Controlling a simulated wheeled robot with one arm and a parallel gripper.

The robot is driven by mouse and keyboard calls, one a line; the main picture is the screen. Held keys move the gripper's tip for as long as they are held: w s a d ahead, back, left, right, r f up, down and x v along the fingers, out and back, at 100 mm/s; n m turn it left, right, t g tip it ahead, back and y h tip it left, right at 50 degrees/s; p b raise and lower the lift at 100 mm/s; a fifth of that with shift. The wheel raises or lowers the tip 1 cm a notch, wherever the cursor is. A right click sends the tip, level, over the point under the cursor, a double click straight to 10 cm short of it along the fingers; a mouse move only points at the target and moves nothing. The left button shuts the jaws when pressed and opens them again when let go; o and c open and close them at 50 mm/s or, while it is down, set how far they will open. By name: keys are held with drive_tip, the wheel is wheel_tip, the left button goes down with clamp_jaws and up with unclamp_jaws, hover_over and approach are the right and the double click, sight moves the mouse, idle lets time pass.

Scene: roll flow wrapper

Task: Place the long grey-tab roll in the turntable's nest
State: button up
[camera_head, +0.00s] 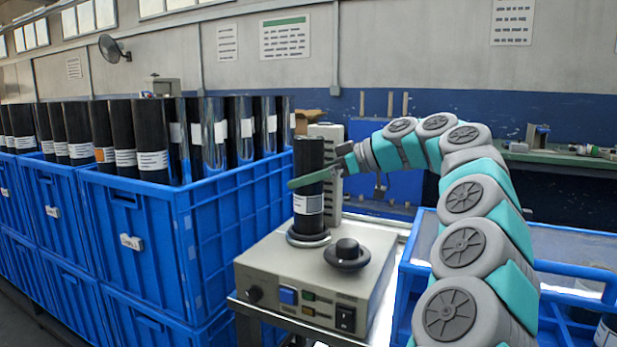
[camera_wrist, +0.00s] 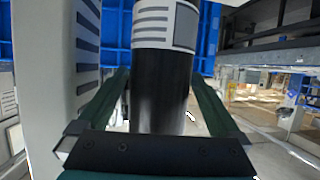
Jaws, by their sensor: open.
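A long black roll (camera_head: 308,222) with a white label stands upright on the round turntable nest (camera_head: 290,239) of the beige machine. I cannot make out a grey tab on it. My gripper (camera_head: 309,180) reaches in from the right at the roll's mid-height. Its green fingers lie on either side of the roll. In the wrist view the roll (camera_wrist: 162,90) stands between the open fingers of my gripper (camera_wrist: 163,80), with the label beyond them. The roll's foot is hidden in the wrist view.
The beige machine (camera_head: 275,265) has a black knob (camera_head: 347,252) in front of the roll and a slotted column (camera_head: 328,190) behind it. Blue crates (camera_head: 150,225) full of rolls stand close at left. Another blue crate (camera_head: 560,265) lies at right.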

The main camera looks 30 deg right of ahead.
drive_tip(key=p+v, duration=0.2)
drive_tip(key=v, duration=1)
idle(1.2)
idle(0.5)
